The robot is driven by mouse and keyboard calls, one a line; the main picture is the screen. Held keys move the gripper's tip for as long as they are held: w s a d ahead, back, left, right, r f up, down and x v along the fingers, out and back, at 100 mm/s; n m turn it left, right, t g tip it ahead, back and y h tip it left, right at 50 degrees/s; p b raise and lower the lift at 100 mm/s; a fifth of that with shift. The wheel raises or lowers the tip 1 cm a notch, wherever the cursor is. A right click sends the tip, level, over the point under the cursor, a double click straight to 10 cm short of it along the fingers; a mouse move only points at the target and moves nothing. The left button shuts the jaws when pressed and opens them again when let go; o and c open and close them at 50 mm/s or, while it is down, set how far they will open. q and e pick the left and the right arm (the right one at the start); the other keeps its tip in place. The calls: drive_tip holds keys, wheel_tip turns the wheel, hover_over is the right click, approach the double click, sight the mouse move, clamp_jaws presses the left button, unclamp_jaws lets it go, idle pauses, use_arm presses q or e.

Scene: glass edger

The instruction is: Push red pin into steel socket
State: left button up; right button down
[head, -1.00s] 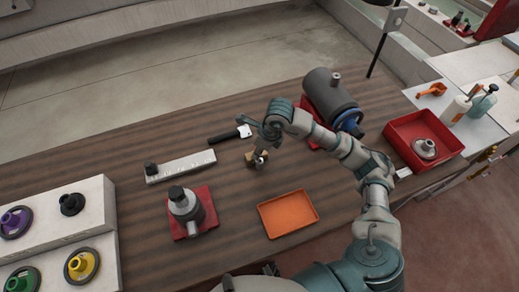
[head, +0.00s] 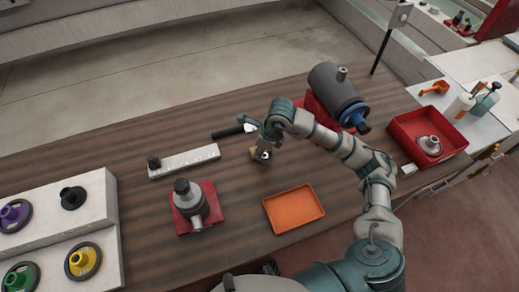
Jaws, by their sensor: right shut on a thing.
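My right gripper (head: 264,145) is over the middle of the wooden table, pointing down. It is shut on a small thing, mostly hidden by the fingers. A small brown block with a pale round end (head: 262,155) shows at the fingertips; I cannot tell whether it is held or lies beneath. A grey steel cylinder with a dark top, perhaps the steel socket (head: 188,200), stands upright on a red base plate to the left, apart from the gripper. I cannot make out a red pin.
An orange tray (head: 294,209) lies empty in front. A pale strip (head: 186,160) and a black-handled tool (head: 230,131) lie left of the gripper. A grey motor (head: 336,90) stands behind right. A red bin (head: 405,126) is at right, knobbed panels (head: 100,210) at left.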

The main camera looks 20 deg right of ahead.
drive_tip(key=shift+w+a+f, duration=0.1)
drive_tip(key=shift+w+f, duration=0.05)
drive_tip(key=shift+f, duration=0.15)
drive_tip(key=shift+d+f+b, duration=0.25)
drive_tip(key=shift+f+b, duration=0.05)
drive_tip(key=shift+b, duration=0.1)
drive_tip(key=shift+f, duration=0.15)
drive_tip(key=shift+f, duration=0.1)
drive_tip(key=c, duration=0.9)
unclamp_jaws()
drive_tip(key=shift+a, duration=0.1)
drive_tip(key=shift+o, duration=0.2)
drive_tip(key=v, duration=1.2)
drive_tip(key=shift+d, duration=0.25)
